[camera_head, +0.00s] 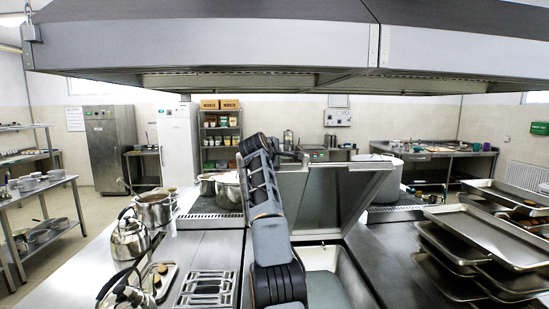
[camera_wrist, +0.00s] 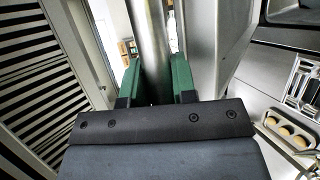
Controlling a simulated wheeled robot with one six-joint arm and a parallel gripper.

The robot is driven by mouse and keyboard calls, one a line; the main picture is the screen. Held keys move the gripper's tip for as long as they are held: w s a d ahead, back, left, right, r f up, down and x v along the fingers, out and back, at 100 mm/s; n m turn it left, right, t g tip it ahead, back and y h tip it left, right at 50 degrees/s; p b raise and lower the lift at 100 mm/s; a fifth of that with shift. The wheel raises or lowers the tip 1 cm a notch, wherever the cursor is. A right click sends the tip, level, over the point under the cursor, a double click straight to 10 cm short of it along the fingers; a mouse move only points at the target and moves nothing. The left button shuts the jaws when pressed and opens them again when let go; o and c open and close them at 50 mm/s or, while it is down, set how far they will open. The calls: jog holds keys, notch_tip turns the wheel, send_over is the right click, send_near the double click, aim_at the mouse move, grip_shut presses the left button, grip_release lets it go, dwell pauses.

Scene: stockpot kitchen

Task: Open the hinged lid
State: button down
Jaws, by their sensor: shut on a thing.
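The hinged lid (camera_head: 318,200) is a grey metal panel in the head view. It stands raised and steeply tilted above the open well (camera_head: 322,262) in the counter. In the wrist view, my gripper (camera_wrist: 157,82) has its green fingers on either side of a round metal handle bar (camera_wrist: 149,38) and is shut on it. In the head view my arm rises in front of the lid's left side to its upper edge. My fingertips are hard to make out there.
Pots (camera_head: 154,209) and a kettle (camera_head: 130,238) stand on the left counter, with a wire rack (camera_head: 207,289) nearer. Stacked trays (camera_head: 485,232) are on the right. A large pot (camera_head: 387,180) stands behind the lid. The extractor hood (camera_head: 200,45) hangs overhead.

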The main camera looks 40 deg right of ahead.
jog(key=c, duration=0.9)
grip_release()
jog(key=b+v, duration=0.6)
jog(key=v, duration=0.8)
jog(key=shift+f, duration=0.1)
